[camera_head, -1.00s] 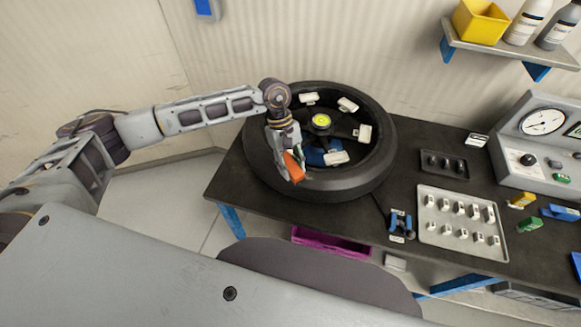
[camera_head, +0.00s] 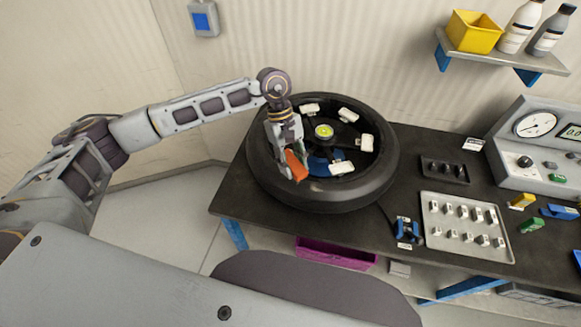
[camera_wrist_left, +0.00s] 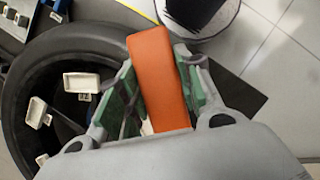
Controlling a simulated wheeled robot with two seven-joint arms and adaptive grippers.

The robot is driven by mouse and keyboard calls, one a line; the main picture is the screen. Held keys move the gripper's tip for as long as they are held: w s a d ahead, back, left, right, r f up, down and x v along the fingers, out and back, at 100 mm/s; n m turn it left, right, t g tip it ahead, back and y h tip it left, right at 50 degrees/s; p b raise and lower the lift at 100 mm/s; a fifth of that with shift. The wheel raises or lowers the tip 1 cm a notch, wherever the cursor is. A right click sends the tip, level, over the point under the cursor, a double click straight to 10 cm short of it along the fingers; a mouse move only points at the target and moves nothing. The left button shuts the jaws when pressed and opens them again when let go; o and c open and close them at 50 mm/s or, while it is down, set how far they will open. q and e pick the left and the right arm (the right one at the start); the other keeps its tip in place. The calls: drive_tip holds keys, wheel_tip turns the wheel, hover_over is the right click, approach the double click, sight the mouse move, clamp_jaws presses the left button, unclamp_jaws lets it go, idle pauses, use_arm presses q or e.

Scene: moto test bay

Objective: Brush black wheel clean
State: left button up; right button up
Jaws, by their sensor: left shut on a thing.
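The black wheel (camera_head: 350,195) lies flat on the dark table, with a yellow-green centre and several white blocks inside its rim. It also shows in the left wrist view (camera_wrist_left: 22,75). My left gripper (camera_head: 293,168) is over the wheel's near-left side, shut on an orange block-shaped thing (camera_head: 297,166), which looks like the brush's handle. In the left wrist view the orange handle (camera_wrist_left: 158,75) sits between the green-padded fingers. Any bristles are hidden, and I cannot tell whether they touch the wheel. My right gripper is not in view.
Right of the wheel are a small dark tray (camera_head: 444,170), a grey tray (camera_head: 467,228) of several small parts, and a blue-black item (camera_head: 407,231). A gauge box (camera_head: 535,145) stands at the back right. A shelf (camera_head: 500,58) hangs above. A magenta bin (camera_head: 335,254) is below the table.

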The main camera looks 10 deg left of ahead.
use_arm(q)
drive_tip(key=shift+r, duration=1)
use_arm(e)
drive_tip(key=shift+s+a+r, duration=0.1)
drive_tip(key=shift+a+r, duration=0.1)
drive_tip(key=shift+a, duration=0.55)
use_arm(q)
drive_tip(key=shift+f, duration=0.15)
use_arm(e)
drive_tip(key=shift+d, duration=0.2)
